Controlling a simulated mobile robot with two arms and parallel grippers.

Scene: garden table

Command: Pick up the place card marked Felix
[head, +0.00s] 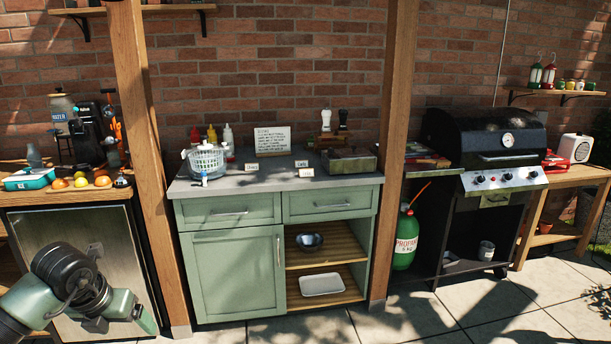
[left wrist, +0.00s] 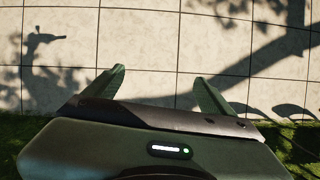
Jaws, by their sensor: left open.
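Three small white place cards stand on the grey counter (head: 230,186) of the green cabinet: one card (head: 251,167) right of the white colander, one card (head: 301,163) further right, and one card (head: 306,172) just in front of that. Their lettering is too small to read surely, so I cannot tell which says Felix. My left gripper (head: 128,312) is low at the left, in front of the cabinets and well away from the cards. In the left wrist view it is open and empty (left wrist: 158,90), above paving. My right gripper is not in view.
A colander (head: 206,160), bottles (head: 228,137), a sign board (head: 272,140) and a metal box (head: 350,162) stand around the cards. Wooden posts (head: 142,130) (head: 395,150) flank the counter. A grill (head: 485,150) stands right.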

